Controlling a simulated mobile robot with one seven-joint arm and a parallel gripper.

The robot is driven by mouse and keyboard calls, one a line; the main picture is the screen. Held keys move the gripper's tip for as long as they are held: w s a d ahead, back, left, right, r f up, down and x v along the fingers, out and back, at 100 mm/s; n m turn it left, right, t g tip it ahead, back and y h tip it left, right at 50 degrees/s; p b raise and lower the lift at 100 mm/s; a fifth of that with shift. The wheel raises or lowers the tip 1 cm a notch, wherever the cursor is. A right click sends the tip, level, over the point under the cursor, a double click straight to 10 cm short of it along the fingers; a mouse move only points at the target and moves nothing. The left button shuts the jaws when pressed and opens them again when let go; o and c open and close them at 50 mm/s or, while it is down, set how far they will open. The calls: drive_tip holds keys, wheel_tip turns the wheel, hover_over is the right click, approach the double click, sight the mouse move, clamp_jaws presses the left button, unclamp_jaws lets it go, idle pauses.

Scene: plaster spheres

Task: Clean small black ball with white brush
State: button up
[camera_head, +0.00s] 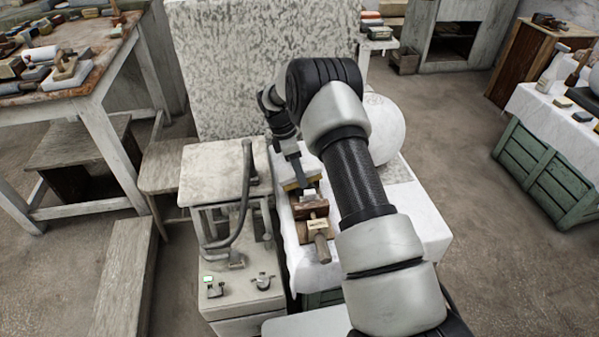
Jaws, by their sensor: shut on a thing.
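My gripper (297,170) points down over the white-covered table (436,236), left of my forearm. It is shut on a pale, yellowish, brush-like thing (289,186), small and partly hidden by the fingers. I cannot tell for certain that it is the white brush. A brown wooden tool with a pale band and a handle (318,232) lies just below the gripper in the picture, close to it. I cannot make out a small black ball; the gripper and arm hide part of the table.
A large white plaster sphere (386,127) stands behind my arm. A grey stand with bent pipes (222,168) is close left of the gripper. A mottled panel (225,70) rises behind. Tool-covered tables stand at left (112,42) and right (535,108). Open floor lies at right.

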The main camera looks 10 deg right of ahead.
drive_tip(key=shift+s+d+f, duration=0.1)
drive_tip(key=shift+f, duration=0.35)
drive_tip(key=shift+d+r, duration=0.1)
drive_tip(key=shift+d, duration=0.05)
drive_tip(key=shift+d+r, duration=0.15)
drive_tip(key=shift+d, duration=0.2)
drive_tip(key=shift+d+r, duration=0.1)
drive_tip(key=shift+d, duration=0.5)
drive_tip(key=shift+a, duration=0.1)
idle(1.5)
drive_tip(key=shift+a+f+b, duration=0.2)
drive_tip(key=shift+a+f, duration=0.1)
drive_tip(key=shift+a, duration=0.75)
drive_tip(key=shift+a+f+b, duration=0.15)
drive_tip(key=shift+a+f, duration=0.1)
drive_tip(key=shift+a, duration=0.8)
